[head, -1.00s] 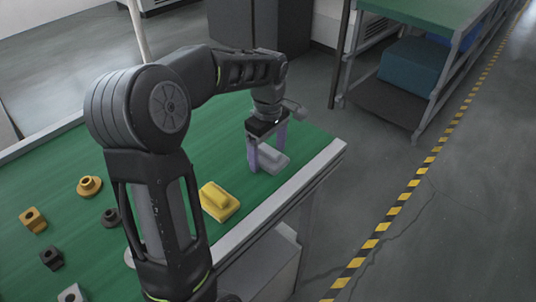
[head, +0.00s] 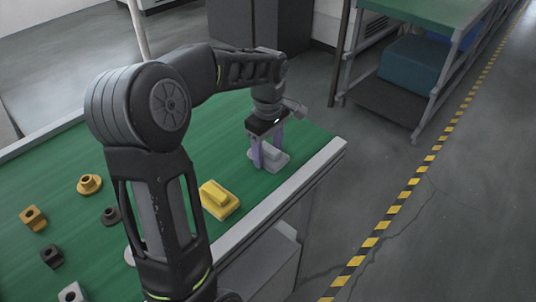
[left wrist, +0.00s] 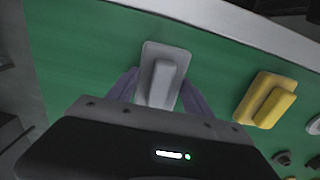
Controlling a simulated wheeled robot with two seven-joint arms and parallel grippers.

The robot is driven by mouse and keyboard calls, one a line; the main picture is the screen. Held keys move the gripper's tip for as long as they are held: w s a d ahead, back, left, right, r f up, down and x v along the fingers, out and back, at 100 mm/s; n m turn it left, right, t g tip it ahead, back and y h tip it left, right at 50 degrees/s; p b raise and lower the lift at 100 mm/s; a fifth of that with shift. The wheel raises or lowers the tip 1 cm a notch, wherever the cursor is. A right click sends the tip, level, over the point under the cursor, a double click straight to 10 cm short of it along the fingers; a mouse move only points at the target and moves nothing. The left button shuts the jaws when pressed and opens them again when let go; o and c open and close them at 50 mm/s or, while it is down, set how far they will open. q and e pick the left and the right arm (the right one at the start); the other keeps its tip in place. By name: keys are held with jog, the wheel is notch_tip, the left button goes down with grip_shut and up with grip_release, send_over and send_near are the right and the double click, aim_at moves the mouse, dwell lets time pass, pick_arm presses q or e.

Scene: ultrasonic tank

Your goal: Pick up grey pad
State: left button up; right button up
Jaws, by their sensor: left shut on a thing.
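The grey pad (head: 281,159) is a flat grey plate with a raised grip block on top. It lies near the right end of the green table top. In the left wrist view the grey pad (left wrist: 164,72) sits between the purple fingers. My left gripper (head: 269,163) points down over it and is shut on its raised block, which the fingers partly hide in the head view. The pad appears to rest on the table. My right gripper is not in view.
A yellow pad (head: 218,200) of similar shape lies close by, and it also shows in the left wrist view (left wrist: 266,100). Several small orange, yellow and dark parts (head: 89,185) stand farther left. The table's grey edge (head: 318,170) runs just right of the grey pad.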

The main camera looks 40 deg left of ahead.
aim_at(268, 147)
pick_arm(q)
jog(key=c, duration=0.7)
jog(key=shift+c, duration=0.2)
notch_tip(268, 147, up, 10)
jog(key=shift+r, duration=0.1)
dwell(0.5)
jog(key=o, duration=0.8)
jog(key=c, duration=0.6)
